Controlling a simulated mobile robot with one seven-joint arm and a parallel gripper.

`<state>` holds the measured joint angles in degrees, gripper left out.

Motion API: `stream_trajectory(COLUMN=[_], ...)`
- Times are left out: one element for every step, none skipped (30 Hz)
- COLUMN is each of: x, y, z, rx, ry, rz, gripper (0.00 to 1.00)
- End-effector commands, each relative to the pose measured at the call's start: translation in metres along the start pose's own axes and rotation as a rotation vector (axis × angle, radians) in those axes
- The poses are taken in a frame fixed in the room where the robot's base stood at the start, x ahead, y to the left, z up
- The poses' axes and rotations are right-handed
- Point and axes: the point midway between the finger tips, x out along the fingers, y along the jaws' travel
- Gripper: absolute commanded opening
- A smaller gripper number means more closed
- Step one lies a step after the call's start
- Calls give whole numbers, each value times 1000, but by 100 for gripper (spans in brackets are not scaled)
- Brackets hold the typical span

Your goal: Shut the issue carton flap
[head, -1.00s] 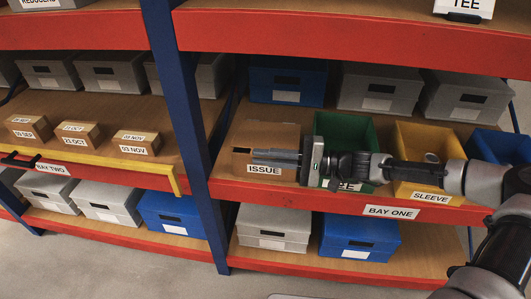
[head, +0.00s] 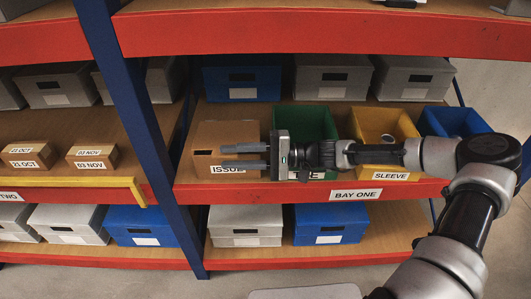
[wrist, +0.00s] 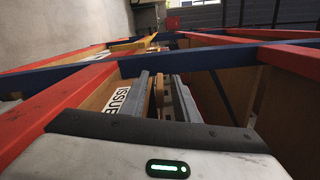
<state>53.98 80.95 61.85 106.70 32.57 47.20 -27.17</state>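The issue carton (head: 228,134) is a brown box on the middle shelf of bay one, with a white ISSUE label on its front. It looks upright. Brown board shows above its front edge, but I cannot tell how far its flap stands open. The fingers hide part of the carton and label; contact is unclear. In the wrist view, the carton (wrist: 98,96) and its label lie left of my fingers (wrist: 160,90).
A green bin (head: 305,118), a yellow SLEEVE bin (head: 385,158) and a blue bin (head: 450,121) stand right of the carton. A blue upright (head: 125,110) stands left. A red shelf beam (head: 265,192) runs below my gripper, and another crosses above.

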Motion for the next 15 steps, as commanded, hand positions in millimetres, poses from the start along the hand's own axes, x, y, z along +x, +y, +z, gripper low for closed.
stream_trajectory(x=[-11,-17,-26,-34,-41,-51,-59,-66,-76,-84,-91,-101,-107,-114,-122], y=[-2,-2,-3,-3,-2,-3,-2,-2,-2,-2,-2,-2,-2,-2,-2], z=[-1,-1,-1,-1,-1,-1,-1,-1,0,-1,-1,0,0,-1,0], rx=[0,0,0,0,1,0,0,1,1,0,1,1,0,0,0], ry=[6,6,6,7,7,7,7,7,6,7,7,6,6,6,5], rz=[1,1,1,1,1,1,1,2,1,1,1,1,2,2,1], gripper=[28,28,28,28,28,28,28,28,28,28,28,28,28,28,28])
